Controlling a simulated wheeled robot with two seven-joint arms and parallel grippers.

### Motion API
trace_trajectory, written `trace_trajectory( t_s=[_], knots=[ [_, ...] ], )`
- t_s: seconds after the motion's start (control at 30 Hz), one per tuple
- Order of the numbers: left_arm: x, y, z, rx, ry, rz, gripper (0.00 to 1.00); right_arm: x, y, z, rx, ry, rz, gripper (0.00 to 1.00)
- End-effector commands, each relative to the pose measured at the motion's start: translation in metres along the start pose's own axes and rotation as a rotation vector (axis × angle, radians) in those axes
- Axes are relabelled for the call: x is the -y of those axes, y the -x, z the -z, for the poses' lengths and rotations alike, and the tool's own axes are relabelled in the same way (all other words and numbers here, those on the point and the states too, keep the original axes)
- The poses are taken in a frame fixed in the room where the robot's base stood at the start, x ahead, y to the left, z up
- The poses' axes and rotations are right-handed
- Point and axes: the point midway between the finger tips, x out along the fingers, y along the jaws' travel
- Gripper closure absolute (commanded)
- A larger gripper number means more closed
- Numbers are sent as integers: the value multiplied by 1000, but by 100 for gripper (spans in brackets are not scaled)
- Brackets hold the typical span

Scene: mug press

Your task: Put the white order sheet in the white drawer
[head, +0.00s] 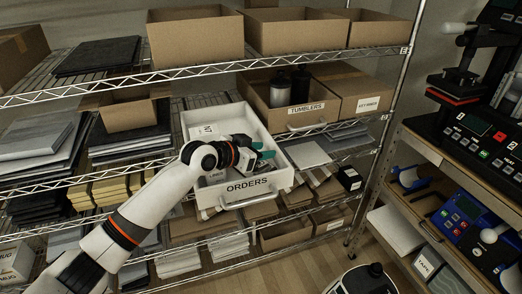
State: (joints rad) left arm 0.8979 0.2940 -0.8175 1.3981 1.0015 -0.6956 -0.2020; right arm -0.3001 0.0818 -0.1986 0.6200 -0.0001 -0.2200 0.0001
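The white drawer (280,180), labelled ORDERS, sits on the middle shelf with its open top showing. My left gripper (266,151) is over the drawer's right part, its dark and teal fingers low at the opening. Its finger gap is too small to make out, and I see no sheet clearly held in it. A white piece with dark print (204,130) lies at the back of the drawer; I cannot tell whether it is the order sheet. My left wrist and forearm hide part of the drawer's left side. My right gripper is out of view.
A cardboard bin labelled TUMBLERS (306,110) holding dark bottles stands right of the drawer. Dark flat stacks (130,137) lie to its left. Cardboard boxes (195,38) fill the shelf above. A side bench with a press (465,75) stands at the right.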

Motion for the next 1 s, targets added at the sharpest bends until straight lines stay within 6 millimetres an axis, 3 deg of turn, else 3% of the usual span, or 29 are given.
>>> trace_trajectory(
  t_s=[0.03,0.1,0.33,0.37,0.8,1.0],
  knots=[
    [2,-3,12,-20,14,6,62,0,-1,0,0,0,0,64],
    [2,-3,12,-22,15,6,62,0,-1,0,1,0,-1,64],
    [2,4,-4,-21,13,6,62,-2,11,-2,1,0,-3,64],
    [1,6,1,-21,14,5,62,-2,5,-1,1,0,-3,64],
    [0,96,-3,-11,5,1,62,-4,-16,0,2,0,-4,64],
    [0,119,-6,-10,6,2,62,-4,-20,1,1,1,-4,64]
  ],
)
